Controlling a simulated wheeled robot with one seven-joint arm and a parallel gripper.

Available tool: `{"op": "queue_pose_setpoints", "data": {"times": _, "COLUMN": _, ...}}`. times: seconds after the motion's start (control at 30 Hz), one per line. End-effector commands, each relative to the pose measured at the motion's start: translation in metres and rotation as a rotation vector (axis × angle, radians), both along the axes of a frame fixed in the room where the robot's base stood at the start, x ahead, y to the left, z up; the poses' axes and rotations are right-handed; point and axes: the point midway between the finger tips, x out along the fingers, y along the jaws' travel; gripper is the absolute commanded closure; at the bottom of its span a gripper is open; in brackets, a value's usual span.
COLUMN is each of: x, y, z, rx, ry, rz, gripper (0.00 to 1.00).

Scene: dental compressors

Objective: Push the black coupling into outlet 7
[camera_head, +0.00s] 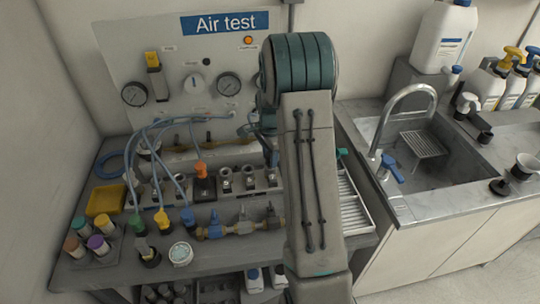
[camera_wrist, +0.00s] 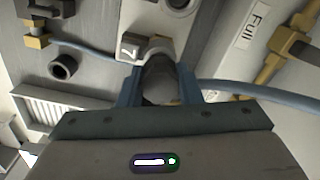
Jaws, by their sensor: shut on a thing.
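In the wrist view my gripper (camera_wrist: 158,88) is shut on the black coupling (camera_wrist: 160,80), a dark round cylinder between its two fingers. A pale blue hose (camera_wrist: 240,88) runs off to the right beside it. The coupling's far end is at a light grey outlet block (camera_wrist: 133,47) with a raised fitting. I cannot tell how deep it sits in the outlet, or read the number 7. In the head view my arm hides the coupling and most of the gripper. A row of grey outlet blocks (camera_head: 226,186) shows left of the arm.
A brass valve line (camera_head: 240,228) lies in front of the outlets. The gauge panel (camera_head: 208,58) stands behind. A sink (camera_head: 430,165) is at the right.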

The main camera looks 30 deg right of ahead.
Motion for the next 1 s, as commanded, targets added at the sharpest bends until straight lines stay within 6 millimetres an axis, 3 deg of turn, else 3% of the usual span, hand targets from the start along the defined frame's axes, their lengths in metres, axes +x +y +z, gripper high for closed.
{"op": "queue_pose_setpoints", "data": {"times": 0.3, "x": 0.000, "y": 0.000, "z": -0.013, "rx": 0.000, "ry": 0.001, "rz": 0.000, "gripper": 0.92}}
{"op": "queue_pose_setpoints", "data": {"times": 0.33, "x": 0.000, "y": 0.000, "z": -0.013, "rx": 0.000, "ry": 0.000, "rz": 0.000, "gripper": 0.66}}
{"op": "queue_pose_setpoints", "data": {"times": 0.4, "x": 0.000, "y": 0.000, "z": -0.011, "rx": 0.000, "ry": 0.000, "rz": 0.000, "gripper": 0.46}}
{"op": "queue_pose_setpoints", "data": {"times": 0.43, "x": 0.000, "y": 0.000, "z": -0.011, "rx": 0.000, "ry": 0.000, "rz": 0.000, "gripper": 0.43}}
{"op": "queue_pose_setpoints", "data": {"times": 0.77, "x": 0.000, "y": 0.000, "z": -0.008, "rx": -0.001, "ry": -0.001, "rz": 0.001, "gripper": 0.43}}
{"op": "queue_pose_setpoints", "data": {"times": 0.87, "x": 0.001, "y": 0.000, "z": 0.002, "rx": -0.001, "ry": -0.002, "rz": 0.001, "gripper": 0.43}}
{"op": "queue_pose_setpoints", "data": {"times": 1.0, "x": 0.001, "y": 0.000, "z": 0.031, "rx": -0.003, "ry": -0.005, "rz": 0.001, "gripper": 0.43}}
